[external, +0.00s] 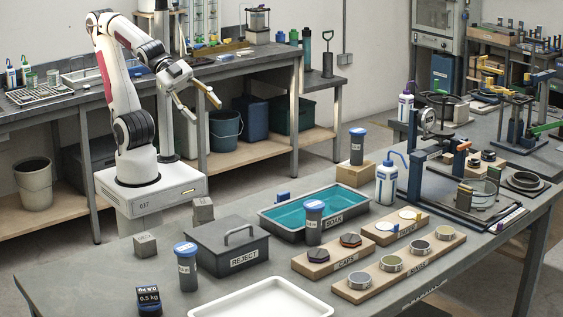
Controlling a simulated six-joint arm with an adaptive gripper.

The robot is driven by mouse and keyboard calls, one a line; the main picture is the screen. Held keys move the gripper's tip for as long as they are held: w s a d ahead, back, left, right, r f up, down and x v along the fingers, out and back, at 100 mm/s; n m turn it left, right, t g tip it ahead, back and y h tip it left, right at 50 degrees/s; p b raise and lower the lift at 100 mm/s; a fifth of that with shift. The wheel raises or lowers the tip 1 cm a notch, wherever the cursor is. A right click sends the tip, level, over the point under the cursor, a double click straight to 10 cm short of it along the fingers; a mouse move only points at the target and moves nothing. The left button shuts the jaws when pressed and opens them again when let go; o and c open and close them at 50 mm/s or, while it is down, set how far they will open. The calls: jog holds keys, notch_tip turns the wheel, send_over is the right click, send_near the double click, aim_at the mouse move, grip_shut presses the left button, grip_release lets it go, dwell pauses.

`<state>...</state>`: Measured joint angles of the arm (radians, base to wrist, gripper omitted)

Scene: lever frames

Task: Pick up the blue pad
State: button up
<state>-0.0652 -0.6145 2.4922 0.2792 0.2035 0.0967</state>
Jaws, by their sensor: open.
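My gripper (203,110) is open and empty, high at the left above the floor gap between the benches, far from the parts on the front table. I cannot clearly make out a blue pad.
A lidded grey REJECT box (226,252), blue-capped jars (186,268) and a white tray (262,300) stand on the front table. Boards marked CAPS (318,266) and RINGS (365,285) hold parts. A tall wash bottle (386,186) and a lever frame (440,150) rise at the right.

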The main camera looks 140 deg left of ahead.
jog(key=w+a+r+m+t+h, duration=0.1)
jog(key=w+m+t, duration=0.1)
jog(key=w, duration=0.3)
jog(key=w+r+m+t, duration=0.1)
jog(key=w+r+m, duration=0.15)
jog(key=w, duration=0.25)
jog(key=w+a+f+m+t+h, duration=0.1)
jog(key=w+a+f+m+h, duration=0.25)
jog(key=f, duration=0.55)
jog(key=s+a+f+n+y, duration=0.1)
jog(key=s+a+f+n, duration=0.2)
jog(key=s+a+f, duration=0.2)
jog(key=s+a+f+n+t, duration=0.1)
jog(key=s+a+f+n, duration=0.3)
jog(key=a+f, duration=0.3)
jog(key=s+a+f+n+y, duration=0.1)
jog(key=s+a+f+n, duration=0.3)
jog(key=f, duration=0.8)
jog(key=shift+s+a+f+t+y, duration=0.15)
jog(key=shift+s+a+t+y, duration=0.25)
jog(key=shift+s+a, duration=1.1)
jog(key=shift+w, duration=0.1)
jog(key=shift+w, duration=0.15)
jog(key=shift+w, duration=1.15)
